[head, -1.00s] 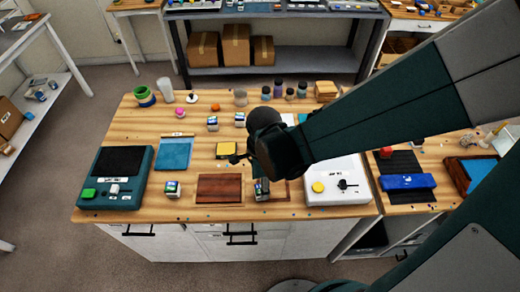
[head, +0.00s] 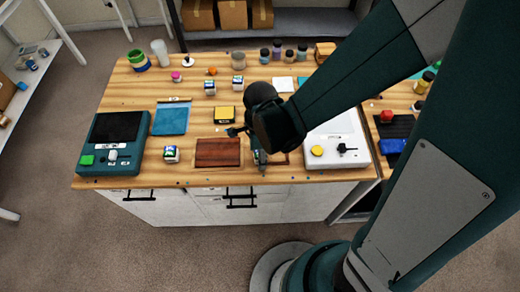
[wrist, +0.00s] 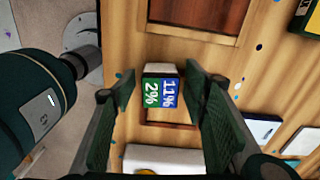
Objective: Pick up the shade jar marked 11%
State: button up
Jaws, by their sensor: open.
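The fingers are open and hold nothing. In the head view my gripper (head: 248,150) is low over the front of the bench, and it mostly hides this jar. Similar labelled jars stand at the front left (head: 171,154) and further back (head: 210,87); their markings are too small to read.
A brown wooden panel (head: 218,153) lies just left of my gripper. A white device (head: 330,165) with a yellow disc is close on the right. Several bottles (head: 277,50) stand at the back.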

dwell(0.4)
jog(key=c, duration=1)
jog(key=shift+r, duration=0.15)
jog(key=shift+r+p, duration=0.9)
jog(key=shift+r, duration=3.95)
